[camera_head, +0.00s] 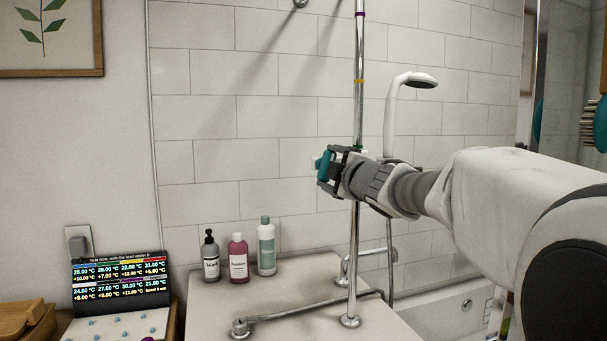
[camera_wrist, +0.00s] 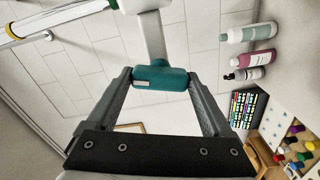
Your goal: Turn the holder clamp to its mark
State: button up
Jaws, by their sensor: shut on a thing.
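The holder clamp sits on a vertical chrome rail (camera_head: 358,110), mostly hidden behind my gripper in the head view. Its teal handle (camera_head: 325,166) shows at the gripper's tip. In the wrist view the teal handle (camera_wrist: 160,77) lies between my fingertips, on a white stem (camera_wrist: 152,38) that runs up to the white clamp body. My gripper (camera_wrist: 160,80) is shut on this handle. The rail carries a purple band (camera_head: 360,14), a yellow band (camera_head: 358,81) and a green band near the clamp. Which band is the mark, I cannot tell.
A white hand shower (camera_head: 392,115) stands right of the rail, close behind my gripper. Three bottles (camera_head: 238,258) stand on the counter at left. A lit display panel (camera_head: 120,283) is farther left. Chrome pipes (camera_head: 310,310) run low by the rail's foot. The tiled wall is close behind.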

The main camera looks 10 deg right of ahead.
jog(key=shift+n+b, duration=0.55)
jog(key=shift+n, duration=1.05)
jog(key=o, duration=1.1)
jog(key=shift+o, duration=0.2)
jog(key=s+d+p, duration=0.2)
jog(key=s+d, duration=0.1)
jog(key=s, duration=1.4)
jog(key=shift+d, duration=0.2)
